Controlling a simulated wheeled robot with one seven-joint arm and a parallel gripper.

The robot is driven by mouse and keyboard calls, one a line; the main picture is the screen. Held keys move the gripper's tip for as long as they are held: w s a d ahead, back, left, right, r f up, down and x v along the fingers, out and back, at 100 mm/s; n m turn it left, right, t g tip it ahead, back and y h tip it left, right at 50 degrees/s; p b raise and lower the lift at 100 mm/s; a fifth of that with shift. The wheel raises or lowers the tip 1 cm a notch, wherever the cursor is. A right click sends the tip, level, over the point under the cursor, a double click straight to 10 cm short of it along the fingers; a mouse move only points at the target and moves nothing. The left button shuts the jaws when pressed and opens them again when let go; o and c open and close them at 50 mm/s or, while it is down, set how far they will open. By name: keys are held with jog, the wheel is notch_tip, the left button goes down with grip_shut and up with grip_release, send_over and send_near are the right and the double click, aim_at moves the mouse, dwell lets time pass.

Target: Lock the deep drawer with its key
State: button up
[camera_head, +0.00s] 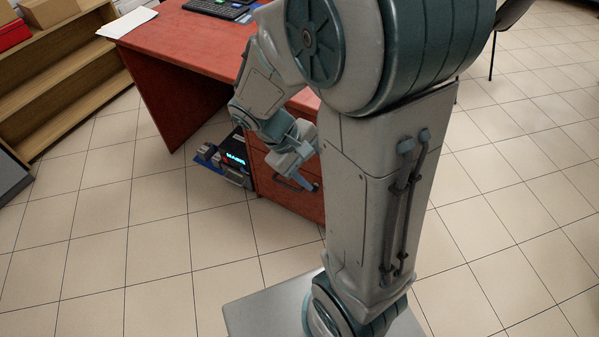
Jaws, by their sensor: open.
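The red wooden desk (185,42) has a drawer unit under its top. The front of its lower, deep drawer (285,198) shows beside my arm, with a dark bar handle near my gripper. My gripper (306,172) is open in front of the drawer unit, close to the handle. I cannot tell whether it touches the handle or the drawer front. I cannot make out the key or the lock. My arm hides the right part of the drawer unit.
A dark device with a lit blue display (236,160) stands on the floor left of the drawers. A keyboard (217,9) and papers (127,22) lie on the desk. A wooden shelf (62,75) stands at left. The tiled floor in front is clear.

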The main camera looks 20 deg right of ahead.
jog(key=w+f+n+t+h+b, duration=0.35)
jog(key=f+n+b, duration=0.3)
jog(key=f, duration=0.85)
jog(key=w+f+n+t+h+b, duration=0.2)
jog(key=w+f+n+t+b, duration=0.5)
jog(key=f, duration=0.8)
jog(key=w+f+n+t+h+b, duration=0.25)
jog(key=f+n+b, duration=0.4)
jog(key=f, duration=0.95)
jog(key=w+d+n+b, duration=0.1)
jog(key=w+d, duration=0.7)
jog(key=d, duration=0.2)
jog(key=shift+r+t+h, duration=0.15)
jog(key=shift+t+h, duration=0.15)
jog(key=shift+s, duration=0.1)
jog(key=c, duration=1)
